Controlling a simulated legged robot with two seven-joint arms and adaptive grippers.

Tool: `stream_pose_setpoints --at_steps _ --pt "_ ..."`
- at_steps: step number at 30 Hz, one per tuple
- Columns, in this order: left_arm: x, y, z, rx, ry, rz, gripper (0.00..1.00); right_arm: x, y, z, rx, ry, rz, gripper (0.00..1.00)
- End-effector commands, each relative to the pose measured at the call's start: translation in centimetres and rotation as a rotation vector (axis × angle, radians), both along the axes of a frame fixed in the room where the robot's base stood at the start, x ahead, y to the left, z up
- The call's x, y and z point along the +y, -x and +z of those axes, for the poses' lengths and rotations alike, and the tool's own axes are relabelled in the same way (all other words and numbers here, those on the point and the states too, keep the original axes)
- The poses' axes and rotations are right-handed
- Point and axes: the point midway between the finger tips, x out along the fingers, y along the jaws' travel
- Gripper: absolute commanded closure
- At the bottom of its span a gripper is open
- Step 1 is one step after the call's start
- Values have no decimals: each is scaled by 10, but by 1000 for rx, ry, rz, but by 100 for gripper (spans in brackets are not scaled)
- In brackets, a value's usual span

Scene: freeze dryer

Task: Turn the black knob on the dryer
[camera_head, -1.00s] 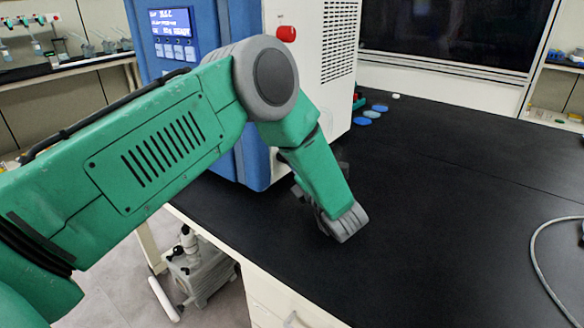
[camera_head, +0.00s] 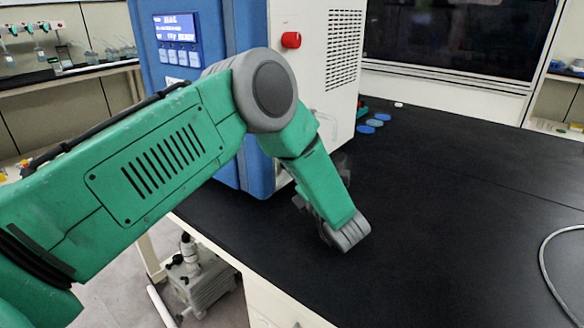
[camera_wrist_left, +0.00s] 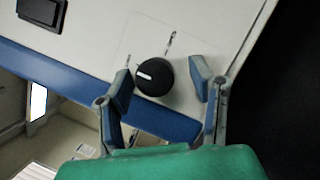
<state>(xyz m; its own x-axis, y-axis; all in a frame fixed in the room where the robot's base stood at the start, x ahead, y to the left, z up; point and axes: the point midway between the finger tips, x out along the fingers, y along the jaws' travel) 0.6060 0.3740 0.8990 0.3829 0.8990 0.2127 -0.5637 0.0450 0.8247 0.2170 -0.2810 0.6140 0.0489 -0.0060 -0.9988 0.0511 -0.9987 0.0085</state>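The black knob (camera_wrist_left: 154,77) is round with a white pointer line and sits on the pale side panel of the dryer. In the left wrist view my left gripper (camera_wrist_left: 160,82) is open, with one finger on either side of the knob. A gap shows between the knob and the right finger; the left finger is close to the knob's edge. In the head view the blue and white dryer (camera_head: 240,30) stands behind my left arm, and the knob is hidden there. My right gripper is not in view.
A red button (camera_head: 291,40) is on the dryer's white side, above my arm. A black rocker switch (camera_wrist_left: 40,12) is at upper left in the wrist view. Blue discs (camera_head: 375,122) lie behind on the black bench (camera_head: 450,200). A grey cable (camera_head: 550,260) lies at right.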

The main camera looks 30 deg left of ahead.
Motion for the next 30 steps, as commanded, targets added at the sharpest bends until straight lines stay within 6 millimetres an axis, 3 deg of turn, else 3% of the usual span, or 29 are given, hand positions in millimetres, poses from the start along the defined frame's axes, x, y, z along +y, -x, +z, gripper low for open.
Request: stream_pose_setpoints --at_steps 7,18,30 --pt "-12 3 -1 0 -2 -5 50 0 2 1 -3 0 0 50" --pt "-59 25 -17 2 1 -2 50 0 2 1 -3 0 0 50" --pt "-65 28 -19 3 1 -1 50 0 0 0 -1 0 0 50"
